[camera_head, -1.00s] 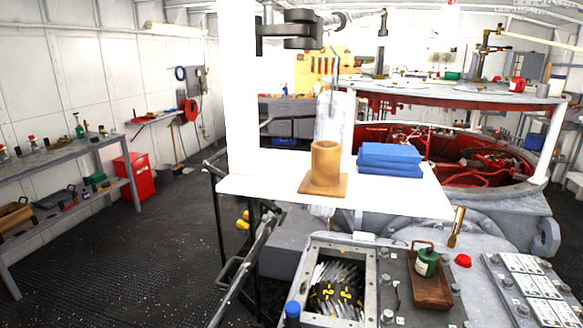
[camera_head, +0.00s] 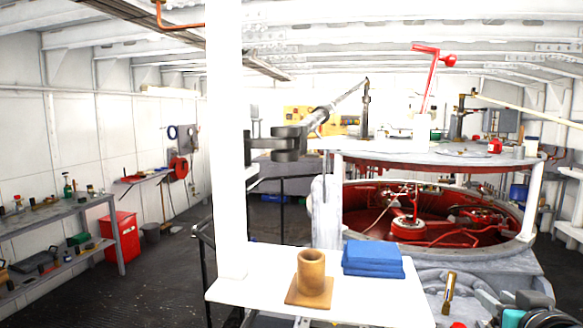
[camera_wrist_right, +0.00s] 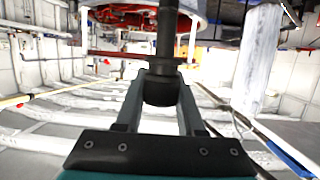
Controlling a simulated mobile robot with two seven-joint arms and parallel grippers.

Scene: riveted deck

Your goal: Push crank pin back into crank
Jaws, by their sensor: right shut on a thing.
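In the head view, my right gripper (camera_head: 486,300) comes in at the lower right with grey fingers pointing left. In the right wrist view, the same gripper (camera_wrist_right: 160,112) is shut on a dark rod (camera_wrist_right: 167,35) with a flange and a rounded end between the fingers. Its far end runs out of the picture, and I cannot tell whether it is the crank pin. A red crank-shaped bar (camera_head: 429,85) with a red ball rises farther back. My left gripper is not in view.
A white tabletop (camera_head: 240,285) holds a tan cup-like piece (camera_head: 311,270) on a square base and blue folded blocks (camera_head: 373,258). Behind it is a round red-lined machine (camera_head: 420,230). A grey shelf (camera_head: 60,220) and red cabinet (camera_head: 121,240) stand left; dark floor is free between.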

